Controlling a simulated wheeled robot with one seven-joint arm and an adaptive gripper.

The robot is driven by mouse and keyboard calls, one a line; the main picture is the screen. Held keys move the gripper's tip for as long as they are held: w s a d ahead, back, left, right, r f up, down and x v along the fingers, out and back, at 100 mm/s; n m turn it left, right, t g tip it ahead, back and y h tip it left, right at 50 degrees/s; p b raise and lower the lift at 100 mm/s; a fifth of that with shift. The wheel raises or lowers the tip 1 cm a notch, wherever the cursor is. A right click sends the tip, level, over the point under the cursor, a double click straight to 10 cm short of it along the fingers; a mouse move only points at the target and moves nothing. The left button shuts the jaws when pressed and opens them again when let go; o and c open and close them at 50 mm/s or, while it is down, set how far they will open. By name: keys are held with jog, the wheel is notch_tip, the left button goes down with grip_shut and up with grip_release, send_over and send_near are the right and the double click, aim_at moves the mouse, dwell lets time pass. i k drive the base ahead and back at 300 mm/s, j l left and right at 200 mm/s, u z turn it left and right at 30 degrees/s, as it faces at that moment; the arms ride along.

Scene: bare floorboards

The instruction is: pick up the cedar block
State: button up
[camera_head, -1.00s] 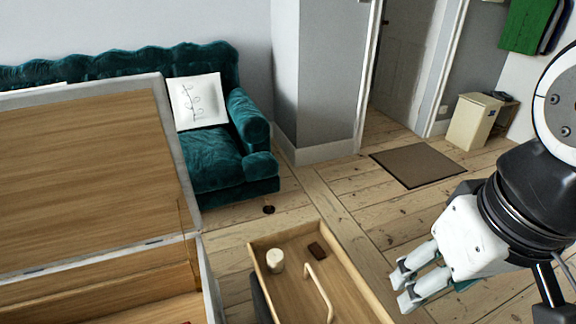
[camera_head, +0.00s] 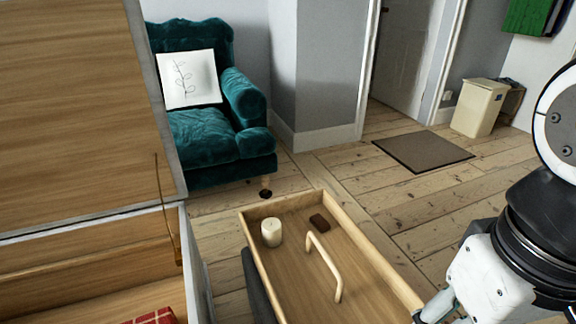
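A small dark brown block (camera_head: 319,222), which looks like the cedar block, lies flat in the far end of a shallow wooden tray (camera_head: 389,272). It is to the right of a cream candle and beyond the tray's curved handle. My gripper (camera_head: 448,310) is at the lower right, by the near right corner of the tray and well apart from the block. Its fingers are partly cut off by the bottom edge of the picture, so I cannot see how far apart they are.
The cream candle (camera_head: 271,232) stands in the tray, near the handle (camera_head: 325,265). A large chest with a raised wooden lid (camera_head: 75,110) fills the left, with red checked cloth (camera_head: 155,316) inside. A teal armchair (camera_head: 205,140) is behind. Floor right of the tray is clear.

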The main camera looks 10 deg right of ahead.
aim_at(322, 225)
jog(key=i+l+u, duration=0.15)
jog(key=l, duration=0.25)
jog(key=i+l+u, duration=0.2)
jog(key=l, duration=0.2)
jog(key=l+u, duration=0.15)
jog(key=l, duration=0.25)
